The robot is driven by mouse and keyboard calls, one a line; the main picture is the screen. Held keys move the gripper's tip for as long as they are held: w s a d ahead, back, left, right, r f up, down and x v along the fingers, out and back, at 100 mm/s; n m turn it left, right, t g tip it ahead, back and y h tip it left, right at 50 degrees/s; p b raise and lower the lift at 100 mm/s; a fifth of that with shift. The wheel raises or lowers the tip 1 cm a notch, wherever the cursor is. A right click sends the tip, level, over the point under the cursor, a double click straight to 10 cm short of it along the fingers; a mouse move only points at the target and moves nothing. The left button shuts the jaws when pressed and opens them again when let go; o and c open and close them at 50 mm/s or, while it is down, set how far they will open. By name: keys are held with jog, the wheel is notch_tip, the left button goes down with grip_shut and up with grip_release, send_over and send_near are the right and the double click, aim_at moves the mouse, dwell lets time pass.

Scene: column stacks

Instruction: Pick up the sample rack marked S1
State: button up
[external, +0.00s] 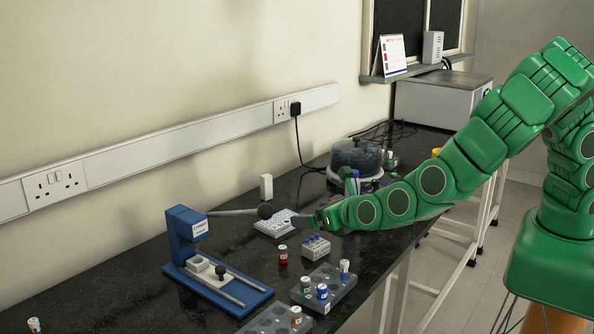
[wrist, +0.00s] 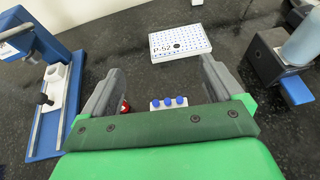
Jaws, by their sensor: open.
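A small pale rack (external: 316,249) with several capped vials stands on the dark bench in the external view, below and in front of my gripper (external: 303,218). In the wrist view a row of blue caps on this small rack (wrist: 168,106) shows between the fingers, close to the palm, which hides the rest. I cannot read S1 on any rack. My gripper (wrist: 160,72) is open and empty, with its fingers spread apart above the bench.
A white perforated plate marked P-52 (wrist: 181,42) lies beyond the fingertips. A red vial (external: 283,255) stands left of the small rack. Grey vial racks (external: 335,279) (external: 262,324) sit nearer. A blue press (external: 184,240) stands left, and a round dark device (external: 355,155) behind.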

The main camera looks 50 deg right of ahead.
aim_at(314, 239)
jog(key=shift+f, duration=3.4)
jog(key=shift+x, duration=1.6)
jog(key=shift+f, duration=0.1)
jog(key=c, duration=1.1)
jog(key=shift+o, duration=0.2)
